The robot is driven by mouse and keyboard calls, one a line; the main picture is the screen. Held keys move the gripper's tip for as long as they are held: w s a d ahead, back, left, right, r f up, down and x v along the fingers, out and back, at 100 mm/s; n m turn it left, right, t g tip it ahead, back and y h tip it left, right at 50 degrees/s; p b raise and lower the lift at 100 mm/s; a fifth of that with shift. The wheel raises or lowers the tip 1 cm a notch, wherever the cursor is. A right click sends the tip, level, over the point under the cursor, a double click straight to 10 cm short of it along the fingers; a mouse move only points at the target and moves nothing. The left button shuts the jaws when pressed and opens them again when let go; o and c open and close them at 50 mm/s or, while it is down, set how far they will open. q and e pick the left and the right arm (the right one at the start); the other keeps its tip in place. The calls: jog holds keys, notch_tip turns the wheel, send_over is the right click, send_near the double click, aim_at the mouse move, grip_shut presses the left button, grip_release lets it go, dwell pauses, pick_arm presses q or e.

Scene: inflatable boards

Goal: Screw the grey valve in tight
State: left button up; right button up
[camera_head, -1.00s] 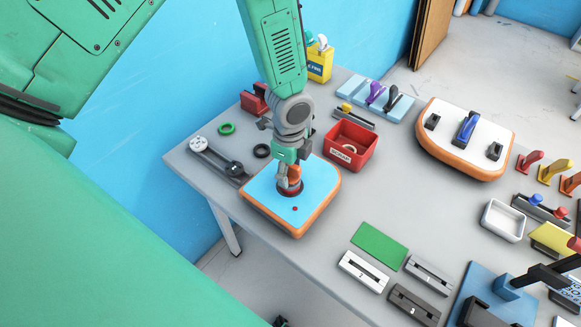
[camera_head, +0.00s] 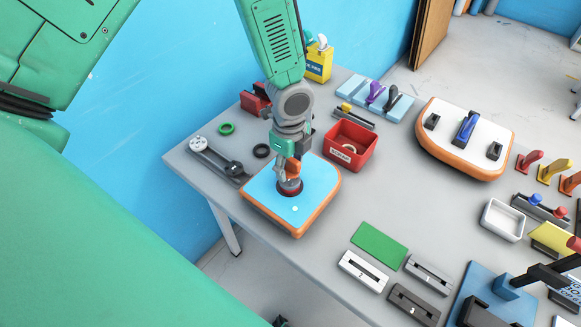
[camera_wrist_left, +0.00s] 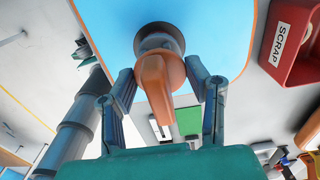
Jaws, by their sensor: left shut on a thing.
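The blue-topped inflatable board (camera_head: 265,200) with an orange rim lies near the table's left front corner. The grey valve (camera_wrist_left: 160,38) sits in the board and shows partly behind an orange tool (camera_wrist_left: 160,82) in the left wrist view. The tool's end meets the valve. A small pale dot (camera_head: 295,209) shows on the board. My right gripper is not in view.
A red scrap bin (camera_head: 352,146) stands close right of the board. A grey bar with knobs (camera_head: 216,158) and a black ring (camera_head: 262,151) lie to its left. A green plate (camera_head: 379,246) lies front right. A white-topped board (camera_head: 470,130) is farther right.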

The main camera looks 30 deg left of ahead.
pick_arm(q)
jog(key=shift+r, duration=1.5)
jog(key=shift+s, duration=0.1)
